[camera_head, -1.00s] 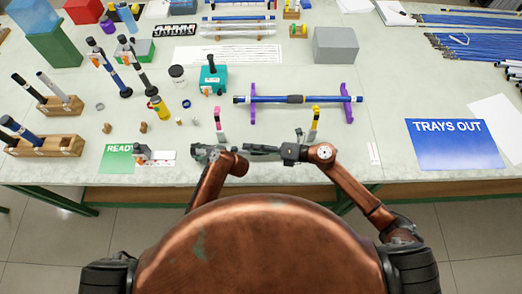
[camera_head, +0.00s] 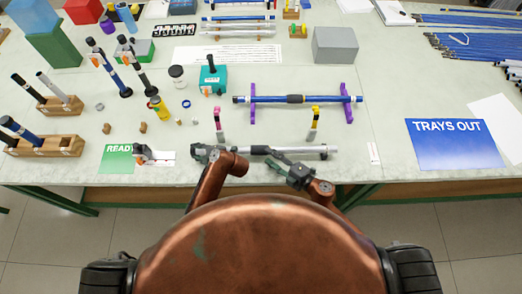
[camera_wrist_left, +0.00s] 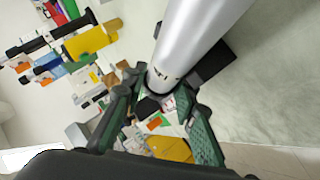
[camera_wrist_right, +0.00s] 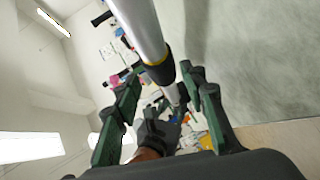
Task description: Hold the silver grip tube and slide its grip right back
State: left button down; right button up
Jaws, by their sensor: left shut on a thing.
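My left gripper (camera_head: 208,153) is shut on the tube's left end; the tube (camera_wrist_left: 195,40) fills the top of the left wrist view. My right gripper (camera_head: 284,168) is open, on the near side of the tube and apart from it in the head view. Its fingers (camera_wrist_right: 163,95) stand wide.
A blue tube (camera_head: 325,99) rests on a purple stand behind. Pink (camera_head: 218,117) and yellow-topped (camera_head: 315,112) supports stand between. A blue TRAYS OUT mat (camera_head: 455,145) lies at right and a green READY mat (camera_head: 115,160) at left. Wooden racks (camera_head: 70,146) hold tubes at far left.

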aim_at(264, 154)
jog(key=x, duration=0.6)
jog(key=shift+a, duration=0.1)
grip_shut()
dwell(0.3)
